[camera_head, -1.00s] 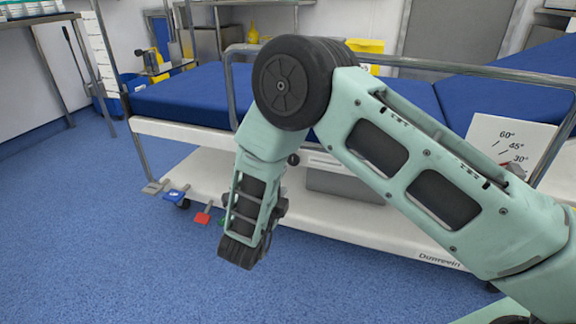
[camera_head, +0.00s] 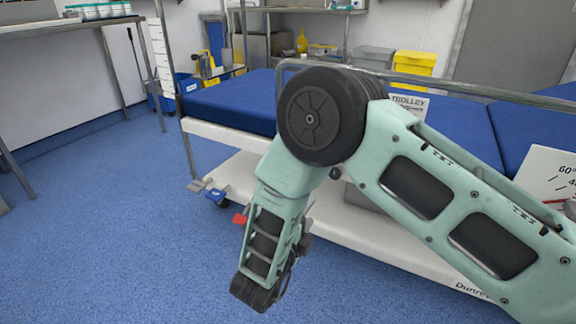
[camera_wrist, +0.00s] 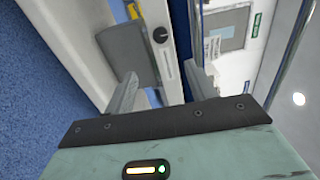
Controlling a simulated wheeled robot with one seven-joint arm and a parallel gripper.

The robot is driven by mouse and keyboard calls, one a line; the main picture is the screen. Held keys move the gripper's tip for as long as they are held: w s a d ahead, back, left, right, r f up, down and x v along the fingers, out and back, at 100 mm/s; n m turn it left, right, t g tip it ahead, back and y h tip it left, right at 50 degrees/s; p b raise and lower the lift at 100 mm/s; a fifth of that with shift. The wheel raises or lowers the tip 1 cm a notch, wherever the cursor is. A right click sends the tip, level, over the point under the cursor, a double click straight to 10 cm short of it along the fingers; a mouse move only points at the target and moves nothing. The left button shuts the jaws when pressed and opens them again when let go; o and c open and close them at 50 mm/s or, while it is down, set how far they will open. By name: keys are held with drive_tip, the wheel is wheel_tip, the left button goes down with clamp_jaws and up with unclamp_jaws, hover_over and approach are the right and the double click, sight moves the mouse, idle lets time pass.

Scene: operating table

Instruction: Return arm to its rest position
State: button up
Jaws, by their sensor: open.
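My arm is folded in front of the bed in the head view, with its elbow high and its forearm hanging down to the left. My gripper's fingers are not clear in the head view. In the wrist view my gripper (camera_wrist: 165,92) shows two grey fingers spread apart with nothing between them. Beyond the fingers are the trolley's white side and a grey box (camera_wrist: 128,52) under it.
A trolley bed with a blue mattress (camera_head: 232,103) and metal rails stands behind my arm. A metal table (camera_head: 60,28) stands at the left. Blue floor (camera_head: 100,240) is clear at the lower left.

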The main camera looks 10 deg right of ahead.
drive_tip(key=w+a+r+n+g+y, duration=0.25)
drive_tip(key=a+r+n+y, duration=0.25)
drive_tip(key=a+n+y, duration=0.35)
drive_tip(key=s+a+r+n+g+y+p, duration=0.1)
drive_tip(key=s+a+r+n+g+y, duration=0.15)
drive_tip(key=s+n+y, duration=0.2)
drive_tip(key=s+a+r+n+g+y, duration=0.1)
drive_tip(key=s+r+n+g+y, duration=0.1)
drive_tip(key=s+r+n+y, duration=0.3)
drive_tip(key=s+d+r+n+g+h+p, duration=0.15)
drive_tip(key=s+d+n+g+h, duration=0.25)
drive_tip(key=s+d+n, duration=0.55)
drive_tip(key=s+d+r+n+g+h, duration=0.3)
drive_tip(key=s+d+n, duration=0.35)
drive_tip(key=s, duration=0.55)
wheel_tip(320, 180, up, 37)
drive_tip(key=m+p, duration=0.1)
drive_tip(key=p, duration=3.7)
drive_tip(key=shift+w+a+g, duration=0.15)
drive_tip(key=shift+w+g, duration=0.05)
drive_tip(key=shift+g, duration=0.1)
drive_tip(key=shift+f, duration=0.1)
